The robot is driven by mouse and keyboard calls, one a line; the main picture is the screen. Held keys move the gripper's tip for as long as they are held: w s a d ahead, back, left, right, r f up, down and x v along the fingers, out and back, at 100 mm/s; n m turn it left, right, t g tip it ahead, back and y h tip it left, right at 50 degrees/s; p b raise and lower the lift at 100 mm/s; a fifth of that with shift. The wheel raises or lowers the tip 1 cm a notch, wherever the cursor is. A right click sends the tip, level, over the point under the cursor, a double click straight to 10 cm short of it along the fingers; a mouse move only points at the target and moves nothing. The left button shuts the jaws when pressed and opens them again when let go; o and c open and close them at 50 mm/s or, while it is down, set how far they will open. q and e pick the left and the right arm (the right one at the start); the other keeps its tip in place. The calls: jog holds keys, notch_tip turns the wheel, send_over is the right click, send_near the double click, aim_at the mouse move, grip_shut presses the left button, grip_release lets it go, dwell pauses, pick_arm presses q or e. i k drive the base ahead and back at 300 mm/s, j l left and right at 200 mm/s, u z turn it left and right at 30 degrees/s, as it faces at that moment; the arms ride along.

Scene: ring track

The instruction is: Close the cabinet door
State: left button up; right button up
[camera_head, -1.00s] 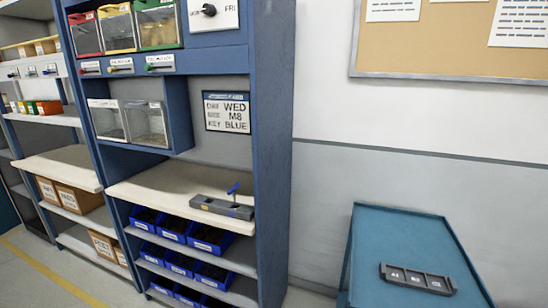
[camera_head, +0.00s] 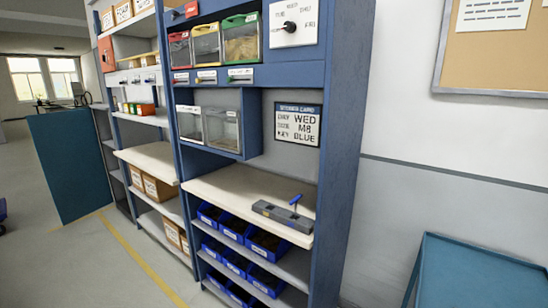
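A tall teal panel (camera_head: 72,163) stands upright at the left, beside the far end of the shelving. It looks like a cabinet door swung out into the room, but I cannot see its hinge or handle. The blue cabinet (camera_head: 345,130) with open shelves fills the middle of the view. Its small compartment with two clear-fronted bins (camera_head: 221,130) has no visible open door. Neither of my grippers is in view.
A grey block with a blue key-like handle (camera_head: 283,217) lies on the cream shelf (camera_head: 235,190). Blue bins (camera_head: 236,264) sit below. A teal table (camera_head: 480,272) stands at the right. The floor (camera_head: 95,275) at the left is clear, with a yellow line.

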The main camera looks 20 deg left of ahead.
aim_at(67, 144)
jog(key=i+j+u, duration=0.15)
jog(key=j, duration=0.3)
jog(key=i+j+u, duration=0.2)
jog(key=j+u, duration=0.2)
jog(key=i+j+u, duration=0.25)
jog(key=j+u, duration=0.15)
jog(key=j, duration=0.15)
jog(key=i+j+u, duration=0.6)
jog(key=u, duration=0.2)
jog(key=i+j+u, duration=0.3)
jog(key=i+u, duration=0.3)
jog(key=i, duration=3.4)
jog(key=j+u, duration=0.05)
jog(key=j, duration=0.1)
